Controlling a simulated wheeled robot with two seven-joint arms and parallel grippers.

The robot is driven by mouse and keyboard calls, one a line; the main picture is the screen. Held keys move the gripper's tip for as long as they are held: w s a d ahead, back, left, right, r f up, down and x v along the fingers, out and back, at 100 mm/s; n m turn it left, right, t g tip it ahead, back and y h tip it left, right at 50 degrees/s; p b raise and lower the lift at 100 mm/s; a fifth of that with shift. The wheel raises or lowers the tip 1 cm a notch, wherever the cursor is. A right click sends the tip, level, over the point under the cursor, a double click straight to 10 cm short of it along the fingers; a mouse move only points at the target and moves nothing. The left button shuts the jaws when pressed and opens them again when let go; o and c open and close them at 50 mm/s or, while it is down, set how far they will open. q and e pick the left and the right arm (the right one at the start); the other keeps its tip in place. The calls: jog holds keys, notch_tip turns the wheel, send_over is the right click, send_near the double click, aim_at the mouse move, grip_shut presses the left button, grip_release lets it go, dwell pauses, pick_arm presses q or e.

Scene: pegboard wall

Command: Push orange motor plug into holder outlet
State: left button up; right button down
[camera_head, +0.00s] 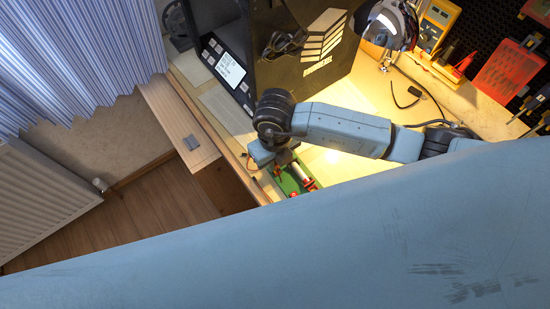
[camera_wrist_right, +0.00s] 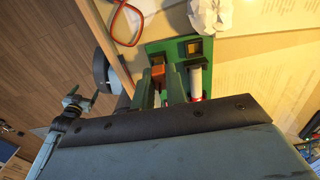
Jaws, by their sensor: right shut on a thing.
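My right gripper (camera_wrist_right: 161,84) is shut on the small orange motor plug (camera_wrist_right: 158,70), which shows between its two fingers in the wrist view. They are at the left part of the green holder (camera_wrist_right: 206,62). A dark outlet (camera_wrist_right: 193,48) with a yellowish inside is on the holder, up and right of the plug. A white motor with a red end (camera_wrist_right: 196,80) lies just right of the fingers. In the head view the right gripper (camera_head: 283,158) hangs over the holder's (camera_head: 290,184) upper left end, and the plug cannot be made out there. My left gripper is not in view.
The holder lies near the edge of the wooden table (camera_head: 345,170). A red cable (camera_wrist_right: 122,20) and crumpled white paper (camera_wrist_right: 210,14) lie beyond it. A dark box (camera_head: 315,65), a lamp (camera_head: 388,24) and a yellow multimeter (camera_head: 435,25) stand farther back.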

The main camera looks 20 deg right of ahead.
jog(key=shift+f+b, duration=0.7)
jog(key=shift+f, duration=0.15)
jog(key=c, duration=1.3)
grip_release()
jog(key=shift+r, duration=0.1)
jog(key=shift+c, duration=0.2)
jog(key=shift+r+p, duration=2.3)
jog(key=shift+r, duration=0.25)
jog(key=shift+f, duration=0.1)
